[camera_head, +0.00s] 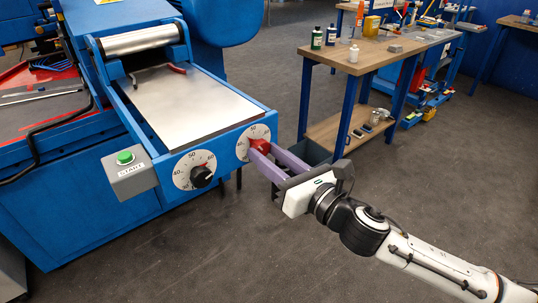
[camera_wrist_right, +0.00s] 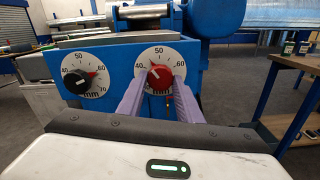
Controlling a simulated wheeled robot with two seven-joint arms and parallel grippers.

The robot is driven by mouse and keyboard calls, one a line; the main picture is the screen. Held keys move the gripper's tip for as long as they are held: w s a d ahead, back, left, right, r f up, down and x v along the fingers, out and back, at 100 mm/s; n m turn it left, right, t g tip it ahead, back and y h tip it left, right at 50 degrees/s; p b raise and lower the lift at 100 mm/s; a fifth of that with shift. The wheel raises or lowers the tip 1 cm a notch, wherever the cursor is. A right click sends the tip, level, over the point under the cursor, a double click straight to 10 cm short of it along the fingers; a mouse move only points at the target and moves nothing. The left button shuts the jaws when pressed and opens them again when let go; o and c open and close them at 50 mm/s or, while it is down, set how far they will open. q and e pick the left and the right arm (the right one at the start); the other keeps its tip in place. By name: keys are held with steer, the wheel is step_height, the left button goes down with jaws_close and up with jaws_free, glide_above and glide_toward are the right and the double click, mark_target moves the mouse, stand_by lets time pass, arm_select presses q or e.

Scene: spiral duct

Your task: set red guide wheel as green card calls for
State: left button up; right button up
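The red guide wheel (camera_head: 261,146) sits on a round white dial on the blue machine's front, right of a black knob. In the right wrist view the red wheel (camera_wrist_right: 160,78) lies between my purple fingers; its dial reads 40, 50, 60 mm, and its light mark seems to point up-left, between 40 and 50. My right gripper (camera_head: 262,152) reaches the wheel, one finger on each side, also in the wrist view (camera_wrist_right: 161,80). Whether the fingers press on it is unclear. I cannot make out a green card. My left gripper is out of view.
The black knob (camera_head: 201,176) has its own dial. A grey box with a green START button (camera_head: 125,157) is at the machine's left corner. A metal plate (camera_head: 190,105) with red-handled pliers lies on top. A wooden workbench (camera_head: 375,50) with bottles stands to the right.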

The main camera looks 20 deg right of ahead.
steer(key=shift+c, duration=1.1)
steer(key=shift+m, duration=0.3)
steer(key=m+p, duration=0.1)
steer(key=m, duration=0.2)
steer(key=m+p, duration=0.2)
steer(key=m, duration=0.4)
steer(key=shift+r, duration=0.1)
steer(key=m, duration=0.5)
steer(key=shift+a+m+p, duration=0.1)
steer(key=shift+m+p, duration=0.2)
steer(key=shift+p, duration=0.05)
steer(key=m, duration=0.5)
steer(key=shift+m, duration=0.3)
